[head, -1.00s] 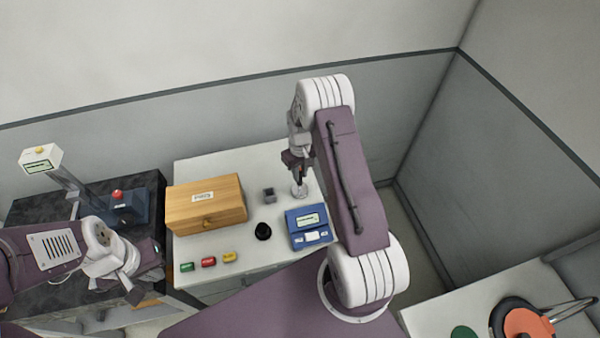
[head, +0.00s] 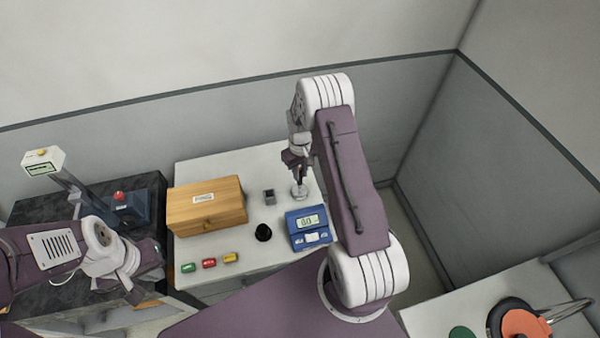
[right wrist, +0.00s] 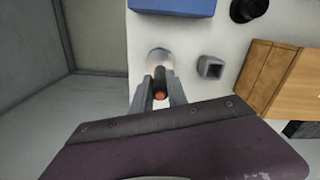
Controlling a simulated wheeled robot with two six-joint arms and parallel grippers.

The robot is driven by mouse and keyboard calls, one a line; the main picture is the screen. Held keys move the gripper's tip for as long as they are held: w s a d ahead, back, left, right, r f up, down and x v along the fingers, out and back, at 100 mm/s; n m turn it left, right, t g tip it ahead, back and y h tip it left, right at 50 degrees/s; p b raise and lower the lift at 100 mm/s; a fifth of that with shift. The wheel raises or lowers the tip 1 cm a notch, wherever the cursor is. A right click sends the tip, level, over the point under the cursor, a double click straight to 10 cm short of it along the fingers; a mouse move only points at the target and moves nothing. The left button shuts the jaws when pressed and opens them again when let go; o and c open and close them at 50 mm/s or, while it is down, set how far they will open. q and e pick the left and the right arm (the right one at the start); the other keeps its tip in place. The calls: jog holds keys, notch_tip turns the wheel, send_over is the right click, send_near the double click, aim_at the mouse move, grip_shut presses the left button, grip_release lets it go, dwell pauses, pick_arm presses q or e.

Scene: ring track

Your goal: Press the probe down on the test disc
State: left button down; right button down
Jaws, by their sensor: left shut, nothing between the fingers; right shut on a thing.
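The test disc (head: 299,193) is a small round silvery disc on the white table; it also shows in the right wrist view (right wrist: 160,58). My right gripper (head: 298,172) points down just above it. In the right wrist view its fingers (right wrist: 160,88) are shut on the probe (right wrist: 160,76), a dark rod with a copper-coloured end. I cannot tell whether the probe's tip touches the disc. The blue meter (head: 299,241) stands in front of the disc with its display lit, seemingly at 0.0. My left gripper (head: 140,285) is shut and empty at the left.
A wooden box (head: 206,205), a small grey square holder (head: 269,196) and a black knob (head: 263,232) stand left of the disc. Green, red and yellow pieces (head: 209,263) lie along the front edge. A gauge stand (head: 130,208) is on the dark bench.

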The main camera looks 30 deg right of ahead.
notch_tip(320, 180, up, 6)
jog(key=p, duration=0.3)
jog(key=shift+f, duration=0.25)
